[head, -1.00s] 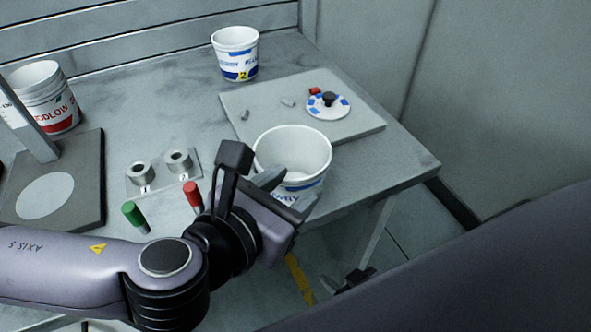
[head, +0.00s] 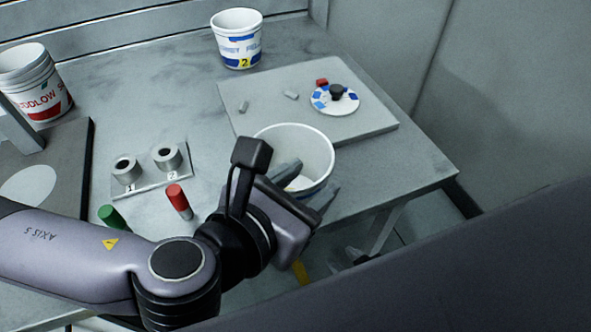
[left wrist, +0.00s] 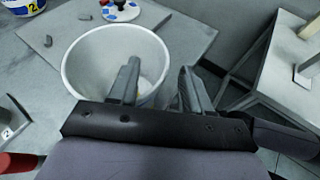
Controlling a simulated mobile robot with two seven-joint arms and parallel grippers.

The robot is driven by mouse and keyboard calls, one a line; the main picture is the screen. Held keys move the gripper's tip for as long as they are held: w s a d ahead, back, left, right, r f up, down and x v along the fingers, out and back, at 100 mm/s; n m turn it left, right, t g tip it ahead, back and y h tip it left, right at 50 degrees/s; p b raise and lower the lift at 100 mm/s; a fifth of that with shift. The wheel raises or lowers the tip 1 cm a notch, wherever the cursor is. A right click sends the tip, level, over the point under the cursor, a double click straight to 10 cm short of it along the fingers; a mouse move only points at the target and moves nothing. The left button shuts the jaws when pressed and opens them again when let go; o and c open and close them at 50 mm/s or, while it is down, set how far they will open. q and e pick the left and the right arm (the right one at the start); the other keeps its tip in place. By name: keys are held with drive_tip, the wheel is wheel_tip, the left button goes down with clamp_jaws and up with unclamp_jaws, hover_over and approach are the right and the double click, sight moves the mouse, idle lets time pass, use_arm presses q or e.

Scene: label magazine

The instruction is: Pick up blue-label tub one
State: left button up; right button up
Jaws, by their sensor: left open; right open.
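The near white tub (head: 312,146) with a blue label stands open and upright by the table's front edge. Its label is mostly hidden now, so I cannot read a number. My left gripper (head: 305,184) is open at its near right rim. In the left wrist view, one finger is inside the tub (left wrist: 88,72) and the other outside, with the wall between the fingers of the gripper (left wrist: 160,82). Another blue-label tub (head: 238,38), marked 2, stands at the back. My right gripper (head: 360,256) barely shows behind my dark right arm; it is open and below the table's level.
A grey board (head: 372,122) behind the near tub carries a white disc (head: 325,103) and small pieces. A red peg (head: 179,202), a green peg (head: 112,217) and a numbered two-socket block (head: 150,180) are at left. Stacked red-label tubs (head: 40,90) stand back left.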

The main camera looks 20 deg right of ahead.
use_arm(q)
drive_tip(key=shift+w+d+f, duration=0.2)
drive_tip(key=shift+w+d, duration=0.1)
drive_tip(key=shift+d, duration=0.05)
drive_tip(key=shift+s, duration=0.1)
drive_tip(key=shift+c, duration=0.4)
clamp_jaws()
drive_tip(key=shift+r, duration=0.1)
